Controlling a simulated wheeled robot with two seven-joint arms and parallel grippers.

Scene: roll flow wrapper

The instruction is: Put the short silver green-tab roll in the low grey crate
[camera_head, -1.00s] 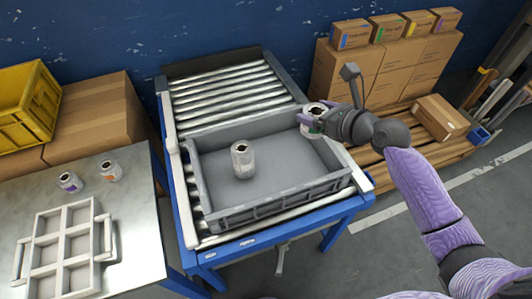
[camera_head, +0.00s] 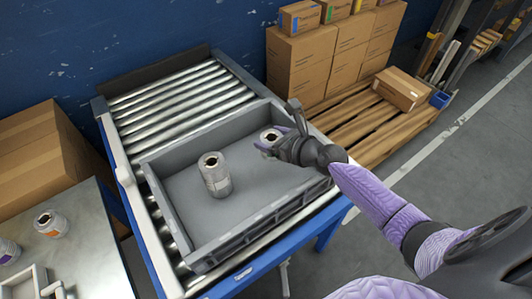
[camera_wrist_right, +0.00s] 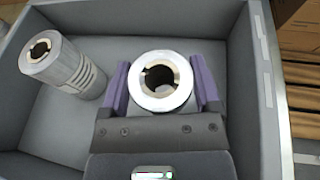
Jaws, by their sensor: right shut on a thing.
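The short silver roll (camera_head: 270,136) is between the fingers of my right gripper (camera_head: 276,142), which is shut on it. In the wrist view this roll (camera_wrist_right: 162,82) stands upright with its hollow end facing the camera, between the purple fingers. Its green tab cannot be made out now. The low grey crate (camera_head: 182,240) sits on the roller conveyor; the held roll is over its inside, toward the far right corner. I cannot tell whether it touches the crate floor. My left gripper is out of view.
A taller silver roll (camera_head: 215,176) stands in the crate, left of the held one, also in the wrist view (camera_wrist_right: 62,62). The crate's middle floor is free. Orange-tab (camera_head: 50,223) and purple-tab (camera_head: 8,251) rolls stand on the left table. Cartons (camera_head: 305,60) stand behind right.

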